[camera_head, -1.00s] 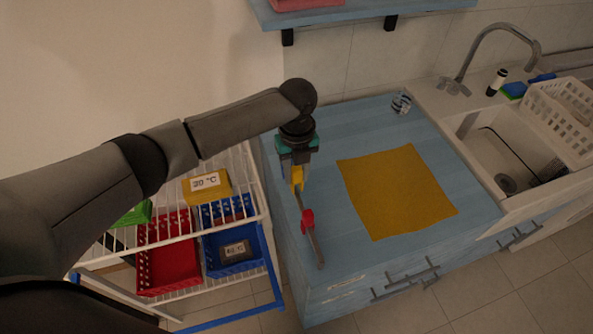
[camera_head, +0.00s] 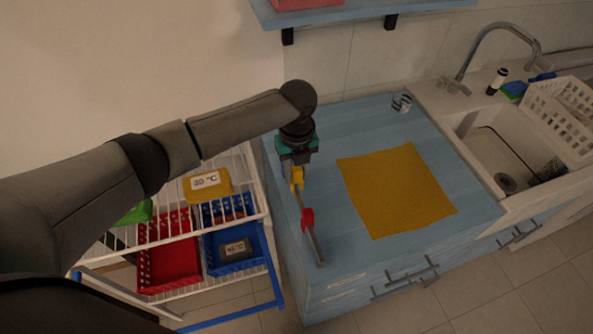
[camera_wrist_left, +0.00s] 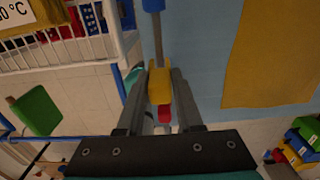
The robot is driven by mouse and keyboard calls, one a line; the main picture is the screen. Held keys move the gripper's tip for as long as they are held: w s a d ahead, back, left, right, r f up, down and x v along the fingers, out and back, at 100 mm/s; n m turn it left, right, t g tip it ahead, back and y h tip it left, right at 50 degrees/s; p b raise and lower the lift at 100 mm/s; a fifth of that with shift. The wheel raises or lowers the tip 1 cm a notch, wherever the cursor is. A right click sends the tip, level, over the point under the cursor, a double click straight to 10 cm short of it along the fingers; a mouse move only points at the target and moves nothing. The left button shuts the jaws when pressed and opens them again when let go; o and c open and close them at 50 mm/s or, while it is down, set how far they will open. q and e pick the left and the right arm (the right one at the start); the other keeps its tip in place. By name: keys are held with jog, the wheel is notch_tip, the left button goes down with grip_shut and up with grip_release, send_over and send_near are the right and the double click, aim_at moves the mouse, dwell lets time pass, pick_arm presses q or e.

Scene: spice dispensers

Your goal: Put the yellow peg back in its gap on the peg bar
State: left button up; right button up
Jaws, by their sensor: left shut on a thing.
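My left gripper (camera_head: 297,172) is above the left edge of the blue counter, pointing down. It is shut on the yellow peg (camera_head: 298,181), which also shows between the fingers in the left wrist view (camera_wrist_left: 159,82). The grey peg bar (camera_head: 316,245) runs along the counter's left side, under the gripper. A red peg (camera_head: 307,219) is on the bar, nearer the front than the yellow one. In the left wrist view a blue peg (camera_wrist_left: 153,5) shows on the bar at the top. I cannot tell whether the yellow peg touches or sits in the bar. My right gripper is not in view.
A yellow cloth (camera_head: 398,190) lies flat on the counter. A white wire rack with a red basket (camera_head: 168,262) and a blue basket (camera_head: 233,250) stands left of the counter. A small striped item (camera_head: 401,103) is at the back, and the sink (camera_head: 500,160) is at right.

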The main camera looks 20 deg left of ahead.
aim_at(297, 168)
pick_arm(q)
jog(key=shift+f+b, duration=1.75)
jog(key=shift+f, duration=0.85)
jog(key=o, duration=1.1)
jog(key=shift+c, duration=0.2)
notch_tip(297, 168, up, 9)
jog(key=p, duration=0.9)
jog(key=shift+r+p, duration=0.1)
jog(key=shift+p, duration=0.2)
